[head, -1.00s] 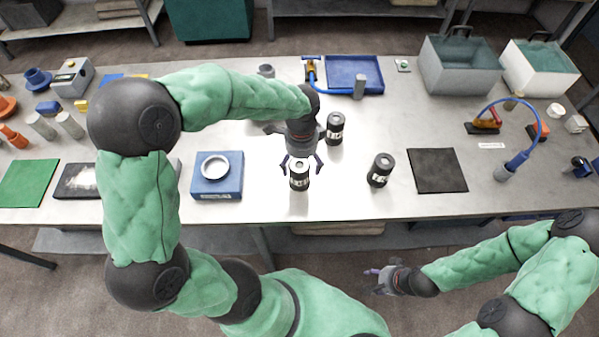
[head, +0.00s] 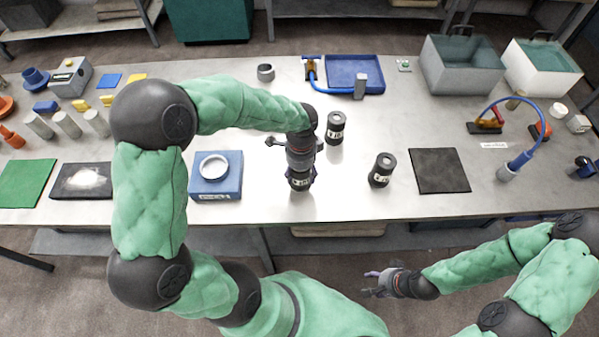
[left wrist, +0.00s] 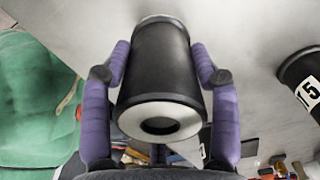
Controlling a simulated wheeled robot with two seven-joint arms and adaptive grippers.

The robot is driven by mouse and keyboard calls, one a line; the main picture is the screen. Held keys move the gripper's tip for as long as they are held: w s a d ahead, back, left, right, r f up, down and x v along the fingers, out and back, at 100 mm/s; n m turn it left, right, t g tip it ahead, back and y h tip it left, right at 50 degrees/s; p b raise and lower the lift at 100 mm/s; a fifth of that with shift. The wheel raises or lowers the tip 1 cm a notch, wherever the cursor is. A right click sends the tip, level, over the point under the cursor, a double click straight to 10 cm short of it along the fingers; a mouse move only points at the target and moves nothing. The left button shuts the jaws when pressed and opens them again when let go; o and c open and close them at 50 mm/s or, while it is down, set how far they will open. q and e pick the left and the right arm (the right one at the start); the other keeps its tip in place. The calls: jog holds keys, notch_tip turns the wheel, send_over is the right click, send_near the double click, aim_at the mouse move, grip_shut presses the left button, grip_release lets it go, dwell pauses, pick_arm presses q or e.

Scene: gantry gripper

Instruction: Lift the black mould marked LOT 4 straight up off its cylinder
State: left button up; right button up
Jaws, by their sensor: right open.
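A black mould (head: 299,181) stands upright near the front edge of the metal table; its label is too small and covered to read. My left gripper (head: 301,172) is over it. In the left wrist view the purple fingers of the left gripper (left wrist: 161,62) lie against both sides of the black mould (left wrist: 160,75), closed on it. Its pale ring-shaped top with a dark hole faces the camera. No cylinder shows beneath it. My right gripper (head: 378,282) is open and empty, in front of the table.
A second black mould (head: 336,127) stands behind, and a third (head: 382,170) to the right; one marked 15 (left wrist: 302,84) is at the right of the wrist view. A blue block with a ring (head: 216,185) stands left, a dark mat (head: 438,170) right.

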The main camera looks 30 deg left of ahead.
pick_arm(q)
jog(key=c, duration=0.3)
notch_tip(320, 180, up, 10)
jog(key=shift+r+p, duration=0.1)
jog(key=shift+p, duration=1.1)
jog(key=shift+r+p, duration=0.7)
jog(key=shift+f, duration=0.1)
